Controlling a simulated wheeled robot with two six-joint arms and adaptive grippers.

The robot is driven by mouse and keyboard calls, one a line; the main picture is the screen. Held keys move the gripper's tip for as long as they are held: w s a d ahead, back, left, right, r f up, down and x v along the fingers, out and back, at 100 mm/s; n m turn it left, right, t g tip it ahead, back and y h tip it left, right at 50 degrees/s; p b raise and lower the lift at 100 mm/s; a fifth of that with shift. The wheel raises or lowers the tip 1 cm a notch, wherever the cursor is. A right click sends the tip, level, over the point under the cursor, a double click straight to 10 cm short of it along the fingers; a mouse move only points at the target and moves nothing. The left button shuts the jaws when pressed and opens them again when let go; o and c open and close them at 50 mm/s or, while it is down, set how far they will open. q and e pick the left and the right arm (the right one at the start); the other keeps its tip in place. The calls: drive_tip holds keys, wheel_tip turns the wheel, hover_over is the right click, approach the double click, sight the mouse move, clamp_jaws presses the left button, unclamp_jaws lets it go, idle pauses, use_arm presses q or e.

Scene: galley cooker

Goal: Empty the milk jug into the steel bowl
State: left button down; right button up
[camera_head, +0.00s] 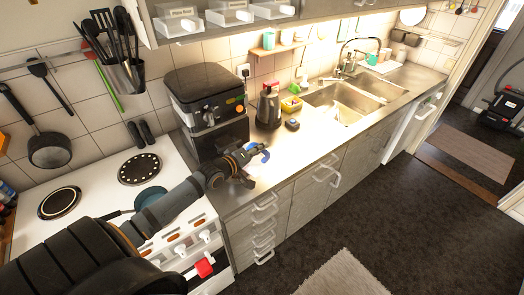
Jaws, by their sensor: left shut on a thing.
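My left gripper (247,168) reaches in over the front edge of the worktop, right of the cooker. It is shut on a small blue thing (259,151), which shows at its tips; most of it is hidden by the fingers. I cannot tell whether this is the milk jug. No steel bowl can be clearly made out. My right gripper is not in view.
A dark kettle-like appliance (269,106), a yellow-green container (291,105) and a small dark item (292,124) stand on the worktop (318,138). A black appliance (204,90) stands behind my gripper. The cooker (95,190) holds a teal pan (150,196). A sink (340,100) lies right.

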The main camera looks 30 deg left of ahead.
sight(250, 146)
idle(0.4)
use_arm(q)
drive_tip(key=shift+a, duration=0.1)
drive_tip(key=shift+s+a+f+n+t+h+b, duration=0.15)
drive_tip(key=shift+a+n+t+h+b, duration=0.15)
drive_tip(key=shift+a+n+b, duration=0.65)
drive_tip(key=shift+b, duration=0.55)
drive_tip(key=shift+r, duration=0.2)
drive_tip(key=shift+s+a+f+n+b, duration=0.1)
drive_tip(key=shift+a+f+n+b, duration=0.1)
drive_tip(key=shift+a+n+b, duration=0.45)
drive_tip(key=shift+a+t+h+b, duration=0.1)
drive_tip(key=shift+t+h+b, duration=0.2)
drive_tip(key=shift+b, duration=0.35)
drive_tip(key=shift+a+r, duration=0.1)
drive_tip(key=shift+r, duration=0.05)
